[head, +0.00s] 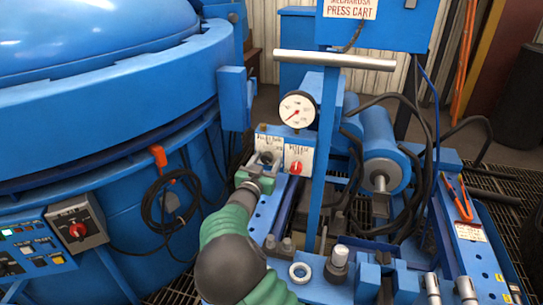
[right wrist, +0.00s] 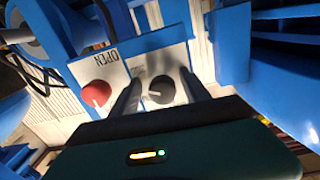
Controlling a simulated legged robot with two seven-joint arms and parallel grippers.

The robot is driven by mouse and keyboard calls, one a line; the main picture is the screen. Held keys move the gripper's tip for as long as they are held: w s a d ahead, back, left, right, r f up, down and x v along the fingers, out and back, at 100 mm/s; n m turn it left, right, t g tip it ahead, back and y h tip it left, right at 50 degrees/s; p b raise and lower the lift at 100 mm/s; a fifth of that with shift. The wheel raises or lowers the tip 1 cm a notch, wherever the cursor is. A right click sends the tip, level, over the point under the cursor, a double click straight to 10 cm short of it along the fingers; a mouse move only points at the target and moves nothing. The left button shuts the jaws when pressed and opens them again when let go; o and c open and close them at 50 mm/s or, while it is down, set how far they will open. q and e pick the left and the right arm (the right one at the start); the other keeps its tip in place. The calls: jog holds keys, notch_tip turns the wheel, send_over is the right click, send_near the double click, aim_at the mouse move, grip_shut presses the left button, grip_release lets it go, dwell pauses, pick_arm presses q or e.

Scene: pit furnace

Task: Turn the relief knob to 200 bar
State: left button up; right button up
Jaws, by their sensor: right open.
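A black knob (right wrist: 161,88), which I take to be the relief knob, sits on a white-labelled plate on the blue press cart. In the head view the black knob (head: 266,158) is partly hidden by my right gripper. A pale mark shows on its face; its scale cannot be read. My right gripper (right wrist: 159,80) is open, one finger on each side of the black knob in the right wrist view. I cannot tell whether they touch it. In the head view the right gripper (head: 259,174) is in front of the plate. My left gripper is not in view.
A red knob (head: 296,167) with a white pointer is close beside the black one, under a label reading OPEN in the wrist view. A round white gauge (head: 298,110) with a red needle stands above. A blue post with a grey crossbar (head: 335,60) rises near the panel.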

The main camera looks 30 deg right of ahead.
jog(key=shift+d, duration=0.2)
jog(key=shift+a+r, duration=0.25)
jog(key=shift+a, duration=0.2)
jog(key=shift+c, duration=0.4)
jog(key=shift+a, duration=0.25)
jog(key=shift+c, duration=2.3)
jog(key=shift+s+d, duration=0.1)
jog(key=shift+d, duration=0.15)
jog(key=c, duration=0.5)
grip_shut()
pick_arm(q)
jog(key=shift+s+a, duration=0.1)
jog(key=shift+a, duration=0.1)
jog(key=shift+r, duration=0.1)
